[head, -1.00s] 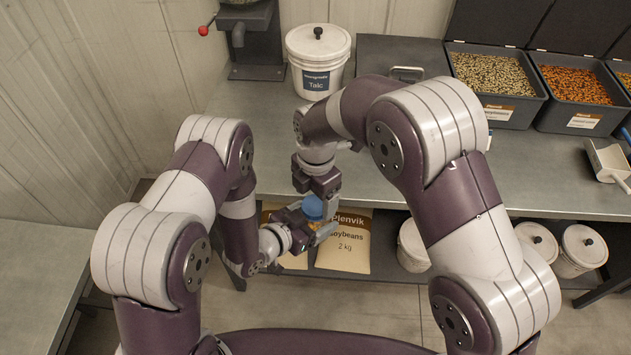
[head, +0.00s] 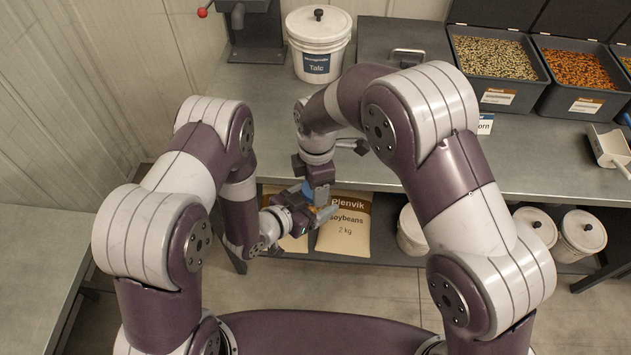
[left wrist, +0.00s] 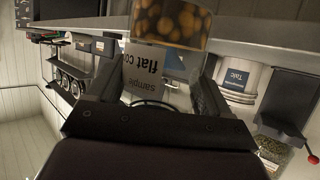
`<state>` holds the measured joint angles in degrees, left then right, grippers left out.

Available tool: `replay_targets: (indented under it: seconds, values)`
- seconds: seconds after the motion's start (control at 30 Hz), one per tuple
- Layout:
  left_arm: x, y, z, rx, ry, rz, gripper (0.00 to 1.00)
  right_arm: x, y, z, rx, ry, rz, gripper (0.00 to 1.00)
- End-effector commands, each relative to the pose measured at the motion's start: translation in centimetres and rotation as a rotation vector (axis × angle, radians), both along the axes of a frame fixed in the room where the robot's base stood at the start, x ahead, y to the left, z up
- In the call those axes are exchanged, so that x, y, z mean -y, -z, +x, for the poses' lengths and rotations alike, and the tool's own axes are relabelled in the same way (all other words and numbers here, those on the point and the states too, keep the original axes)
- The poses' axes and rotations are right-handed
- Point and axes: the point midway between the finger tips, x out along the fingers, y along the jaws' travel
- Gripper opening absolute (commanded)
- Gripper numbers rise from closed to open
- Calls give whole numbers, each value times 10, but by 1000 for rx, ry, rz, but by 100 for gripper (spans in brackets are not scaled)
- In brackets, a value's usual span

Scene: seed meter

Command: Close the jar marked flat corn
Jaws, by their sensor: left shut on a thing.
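My left gripper (head: 318,214) is shut on a small jar, which shows in the left wrist view (left wrist: 170,25). The jar has brown-yellow seeds and a pale label reading "sample flat co…", upside down in that view. In the head view a blue round top, like a lid (head: 308,189), shows at the jar, mostly covered by my right gripper (head: 320,196). My right gripper points down over this blue top, with its fingers at it. I cannot tell whether its fingers are open or shut, nor how the lid sits.
The grey bench (head: 270,110) stands behind the grippers, with a white Talc bucket (head: 318,45) and seed bins (head: 498,75). A card ending in "orn" (head: 485,125) and a scoop (head: 608,148) are at right. A soybeans bag (head: 345,228) and white buckets (head: 582,236) sit on the lower shelf.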

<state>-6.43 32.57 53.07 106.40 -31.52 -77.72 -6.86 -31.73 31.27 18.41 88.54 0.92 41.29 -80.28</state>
Motion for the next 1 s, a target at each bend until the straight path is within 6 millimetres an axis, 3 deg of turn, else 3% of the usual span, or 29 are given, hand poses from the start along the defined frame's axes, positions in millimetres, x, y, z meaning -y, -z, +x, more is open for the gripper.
replay_targets:
  seconds: [0.1, 0.37, 0.4, 0.47, 0.77, 1.0]
  values:
    - [0, 0, 0, 0, 0, 0, 0, 0, 0, 0, -1, 155, 1, 24]
    - [0, 0, 0, 0, 1, 0, 0, 0, 0, 0, -1, 181, 1, 24]
    - [0, 0, 0, 0, 1, 0, 0, 0, 0, 0, -1, 181, 1, 67]
    - [0, 0, 0, 0, 1, 0, 0, 0, 0, 0, -1, 180, 1, 86]
    - [0, 0, 0, 0, 0, 0, 0, 0, -3, 0, -1, 179, 1, 86]
    - [0, 0, 0, 0, 0, 0, 0, 0, -35, 0, 0, 179, 2, 86]
